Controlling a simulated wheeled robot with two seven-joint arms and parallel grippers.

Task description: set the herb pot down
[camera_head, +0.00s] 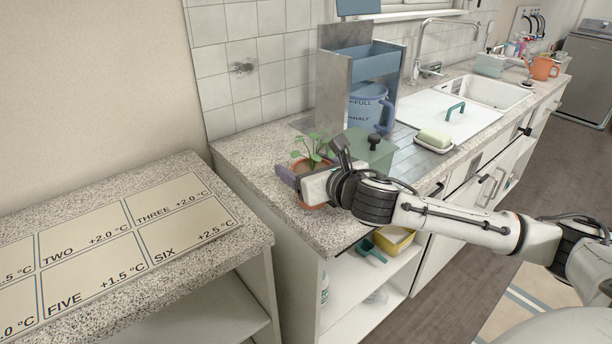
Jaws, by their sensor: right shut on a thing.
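The herb pot (300,167) is a small terracotta pot with a green leafy plant, in the middle of the head view. My right gripper (311,172) is shut on it, with the arm coming in from the right. The gripper hides much of the pot's side. The pot is upright over the left end of the speckled counter (262,160), near its front edge. I cannot tell whether its base touches the counter. My left gripper is not in view.
A board with numbered temperature panels (120,235) lies on the lower counter at left, with a gap between the counters. A grey stand (333,95), blue measuring jug (367,108) and green box (372,153) stand close behind the pot. A soap dish (433,145) is further right.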

